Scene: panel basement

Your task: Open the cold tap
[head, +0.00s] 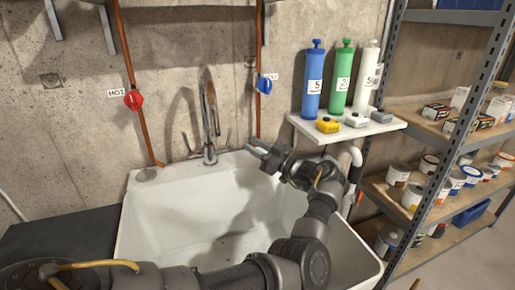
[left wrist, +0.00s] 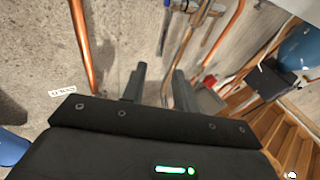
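The cold tap (head: 264,85) has a blue handle on a vertical copper pipe on the concrete wall, with a small white label beside it. My left gripper (head: 258,154) is below the tap, over the back of the white sink, clearly apart from the handle. In the left wrist view, the fingers of my left gripper (left wrist: 156,88) are parted with nothing between them. That view shows the COLD label (left wrist: 62,90) upside down beside a copper pipe (left wrist: 83,45); I cannot make out the blue handle there. My right gripper is not in view.
A red hot tap (head: 133,100) is on the left pipe. A tall faucet (head: 209,120) rises behind the sink (head: 170,215). A white shelf (head: 300,123) right of the cold tap carries coloured cartridges and small boxes. A metal rack (head: 465,115) with cans stands at right.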

